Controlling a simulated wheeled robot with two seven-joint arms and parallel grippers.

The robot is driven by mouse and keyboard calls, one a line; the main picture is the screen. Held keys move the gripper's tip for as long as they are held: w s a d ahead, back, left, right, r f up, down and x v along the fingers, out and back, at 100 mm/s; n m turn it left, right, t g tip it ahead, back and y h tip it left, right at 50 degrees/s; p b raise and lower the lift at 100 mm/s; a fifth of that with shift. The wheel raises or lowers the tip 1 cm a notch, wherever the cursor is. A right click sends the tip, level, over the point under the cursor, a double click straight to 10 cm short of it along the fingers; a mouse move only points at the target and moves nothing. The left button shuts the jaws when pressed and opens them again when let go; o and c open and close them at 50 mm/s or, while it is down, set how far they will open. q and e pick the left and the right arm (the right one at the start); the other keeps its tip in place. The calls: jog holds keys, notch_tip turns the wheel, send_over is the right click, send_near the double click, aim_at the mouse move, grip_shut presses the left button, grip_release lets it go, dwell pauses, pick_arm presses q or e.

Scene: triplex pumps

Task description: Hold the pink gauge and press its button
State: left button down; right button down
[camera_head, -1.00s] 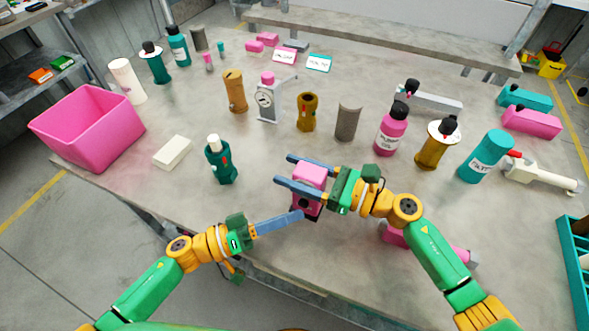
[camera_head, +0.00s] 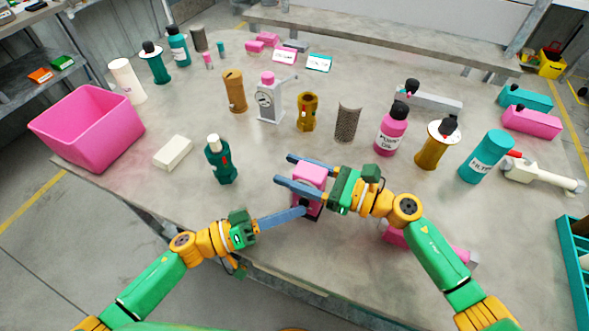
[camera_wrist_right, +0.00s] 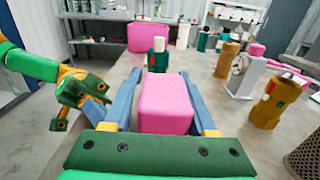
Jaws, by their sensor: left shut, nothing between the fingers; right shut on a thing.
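The pink gauge (camera_head: 308,180) is a pink block with a dark lower front face in the head view. My right gripper (camera_head: 282,170) is shut on it from the right, one finger along each side. In the right wrist view the gauge (camera_wrist_right: 165,105) shows as a plain pink block between the two blue fingers. My left gripper (camera_head: 304,211) is shut and empty, and its fingertips are at the gauge's dark front face. Whether they touch it I cannot tell. The button itself is hidden or too small to make out.
A dark green bottle (camera_head: 220,160) and a white block (camera_head: 173,152) stand to the left, by a pink bin (camera_head: 88,128). Behind are a grey dial device (camera_head: 268,100), a brown fitting (camera_head: 307,112) and a mesh cylinder (camera_head: 347,122). A pink bottle (camera_head: 391,132) stands right.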

pick_arm(q)
jog(key=shift+s+a, duration=0.25)
jog(key=shift+s, duration=0.4)
jog(key=shift+s, duration=0.1)
jog(key=s, duration=0.1)
jog(key=s+a, duration=0.1)
jog(key=s, duration=0.1)
jog(key=s+a, duration=0.1)
jog(key=s, duration=0.1)
jog(key=shift+s, duration=0.25)
pick_arm(e)
jog(key=shift+c, duration=0.6)
grip_release()
